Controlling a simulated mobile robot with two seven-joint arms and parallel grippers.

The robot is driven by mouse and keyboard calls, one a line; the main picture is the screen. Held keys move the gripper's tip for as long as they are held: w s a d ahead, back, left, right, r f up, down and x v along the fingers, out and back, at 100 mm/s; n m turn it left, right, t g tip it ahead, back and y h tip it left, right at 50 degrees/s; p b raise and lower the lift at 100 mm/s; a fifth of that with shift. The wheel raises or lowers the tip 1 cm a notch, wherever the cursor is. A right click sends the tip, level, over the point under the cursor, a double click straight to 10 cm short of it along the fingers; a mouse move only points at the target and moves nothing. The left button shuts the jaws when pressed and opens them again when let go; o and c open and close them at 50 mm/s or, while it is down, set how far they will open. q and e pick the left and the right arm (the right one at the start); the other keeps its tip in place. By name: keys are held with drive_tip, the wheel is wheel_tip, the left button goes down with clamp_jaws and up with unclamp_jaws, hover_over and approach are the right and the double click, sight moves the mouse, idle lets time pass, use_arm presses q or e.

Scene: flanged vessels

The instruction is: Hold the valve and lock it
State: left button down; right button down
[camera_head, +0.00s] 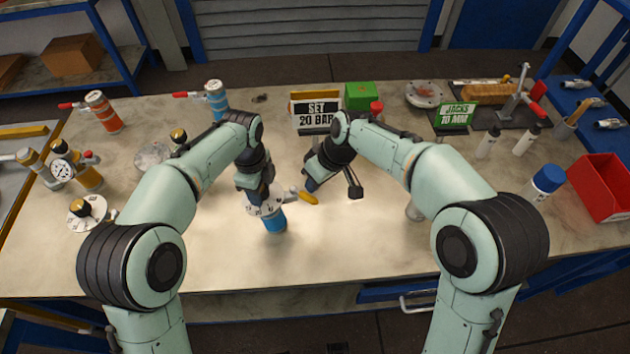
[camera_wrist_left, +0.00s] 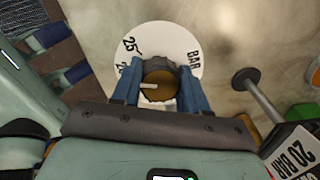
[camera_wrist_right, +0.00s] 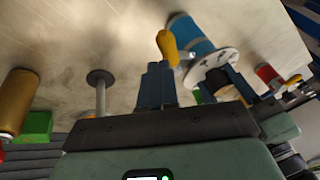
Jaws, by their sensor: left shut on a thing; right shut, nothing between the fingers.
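A blue vessel (camera_head: 273,220) stands upright on the table with a white dial (camera_head: 262,208) on top and a yellow-handled lever (camera_head: 307,197) at its side. My left gripper (camera_wrist_left: 158,88) is shut on the brass knob (camera_wrist_left: 158,76) at the dial's centre. "25" and "BAR" show on the dial rim; the other marks are partly hidden by the fingers. My right gripper (camera_head: 310,186) is shut and empty next to the lever. In the right wrist view, the yellow handle (camera_wrist_right: 167,45) lies just beyond its fingertips; contact cannot be told.
A sign (camera_head: 316,112) reads "SET 20 BAR". A green box (camera_head: 360,96) and a "JACKS 10 MM" sign (camera_head: 455,115) stand behind. Other vessels and gauges crowd the left side. A red bin (camera_head: 600,188) is at the right. The table front is clear.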

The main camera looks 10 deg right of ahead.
drive_tip(key=w+d+r, duration=0.2)
drive_tip(key=d+r, duration=0.3)
drive_tip(key=r, duration=0.7)
drive_tip(key=w+d+f+n+g+y, duration=0.1)
drive_tip(key=d+f+n+g+y, duration=0.1)
drive_tip(key=d+f+n, duration=0.15)
drive_tip(key=s+a+f, duration=0.3)
drive_tip(key=a+f, duration=0.4)
drive_tip(key=f, duration=0.2)
drive_tip(key=shift+a+f+m, duration=0.2)
drive_tip(key=shift+m, duration=0.15)
